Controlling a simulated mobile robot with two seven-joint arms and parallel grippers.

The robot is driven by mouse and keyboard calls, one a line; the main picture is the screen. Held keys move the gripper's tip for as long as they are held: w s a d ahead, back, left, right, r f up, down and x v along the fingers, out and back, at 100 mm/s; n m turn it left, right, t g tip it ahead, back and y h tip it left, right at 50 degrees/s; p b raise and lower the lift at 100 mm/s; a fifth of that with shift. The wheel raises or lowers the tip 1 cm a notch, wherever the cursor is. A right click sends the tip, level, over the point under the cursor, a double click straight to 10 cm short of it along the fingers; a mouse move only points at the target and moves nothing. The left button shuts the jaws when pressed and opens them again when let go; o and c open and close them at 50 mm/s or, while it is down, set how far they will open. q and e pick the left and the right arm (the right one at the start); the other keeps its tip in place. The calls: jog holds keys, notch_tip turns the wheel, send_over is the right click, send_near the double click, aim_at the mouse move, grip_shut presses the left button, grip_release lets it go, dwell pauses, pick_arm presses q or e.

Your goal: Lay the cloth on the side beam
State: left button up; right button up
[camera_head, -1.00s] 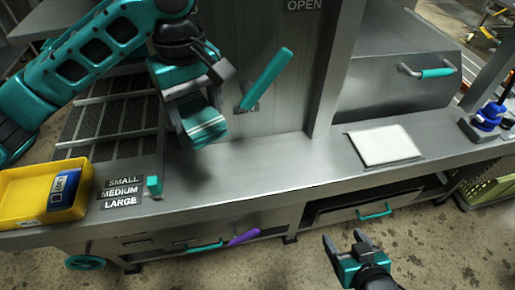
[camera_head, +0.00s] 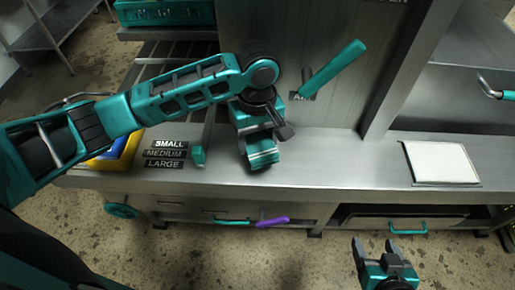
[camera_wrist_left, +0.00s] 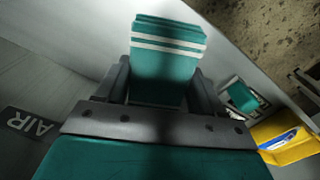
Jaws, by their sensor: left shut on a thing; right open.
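A folded teal cloth (camera_head: 262,154) with white stripes is held in my left gripper (camera_head: 258,136). It hangs over the long steel beam (camera_head: 330,165) that runs across the front of the machine, right of the size labels. I cannot tell whether its lower edge touches the beam. In the left wrist view the cloth (camera_wrist_left: 168,62) sits between the two fingers, its striped end pointing away. My right gripper (camera_head: 375,250) is open and empty, low in front of the beam.
A small teal block (camera_head: 198,156) stands by the SMALL/MEDIUM/LARGE labels (camera_head: 165,153). A yellow bin (camera_head: 120,155) is partly hidden by my left arm. A teal lever (camera_head: 333,68) rises behind the cloth. A white pad (camera_head: 440,162) lies at right; the beam between is clear.

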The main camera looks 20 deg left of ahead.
aim_at(257, 150)
pick_arm(q)
jog(key=shift+f, duration=2.25)
jog(key=shift+f, duration=0.2)
jog(key=o, duration=1)
jog(key=shift+r, duration=0.1)
notch_tip(257, 150, up, 12)
jog(key=shift+r, duration=0.1)
